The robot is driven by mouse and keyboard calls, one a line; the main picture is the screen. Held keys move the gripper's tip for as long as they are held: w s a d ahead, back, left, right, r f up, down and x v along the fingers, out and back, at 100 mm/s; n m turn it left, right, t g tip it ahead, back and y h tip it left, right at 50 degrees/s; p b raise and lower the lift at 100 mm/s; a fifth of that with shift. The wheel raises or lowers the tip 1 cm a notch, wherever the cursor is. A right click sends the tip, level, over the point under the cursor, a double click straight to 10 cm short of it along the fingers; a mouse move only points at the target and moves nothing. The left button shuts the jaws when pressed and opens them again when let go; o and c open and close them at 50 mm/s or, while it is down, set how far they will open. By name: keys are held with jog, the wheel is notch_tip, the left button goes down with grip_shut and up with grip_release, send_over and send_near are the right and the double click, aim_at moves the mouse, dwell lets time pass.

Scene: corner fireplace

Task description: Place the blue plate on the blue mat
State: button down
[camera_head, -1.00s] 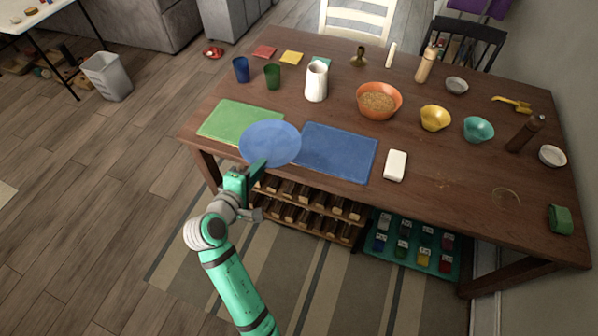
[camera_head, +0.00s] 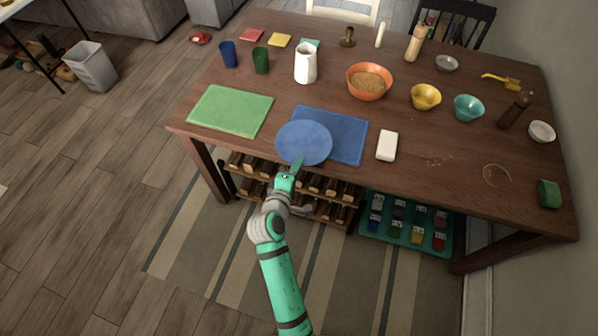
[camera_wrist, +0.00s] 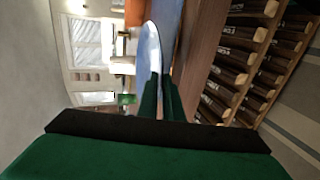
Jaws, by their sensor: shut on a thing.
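The round blue plate (camera_head: 304,143) is held by its near edge in my gripper (camera_head: 292,171). In the head view it overlaps the left part of the blue mat (camera_head: 345,135), which lies near the table's front edge. The plate (camera_wrist: 153,48) shows nearly edge-on in the wrist view, between the fingers of my gripper (camera_wrist: 160,90). The blue mat (camera_wrist: 171,20) lies beside it in that view. I cannot tell whether the plate touches the mat. The plate hides the mat's left part.
A green mat (camera_head: 231,111) lies to the left on the wooden table (camera_head: 430,180). A white box-like item (camera_head: 387,146) lies just right of the blue mat. A white pitcher (camera_head: 305,63) and an orange bowl (camera_head: 369,82) stand behind. A bottle rack (camera_head: 325,200) is below the table edge.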

jog(key=shift+d+f, duration=0.15)
jog(key=shift+f, duration=0.75)
jog(key=shift+d+f, duration=0.1)
jog(key=shift+f, duration=0.8)
jog(key=c, duration=1.9)
grip_release()
jog(key=shift+f, duration=0.15)
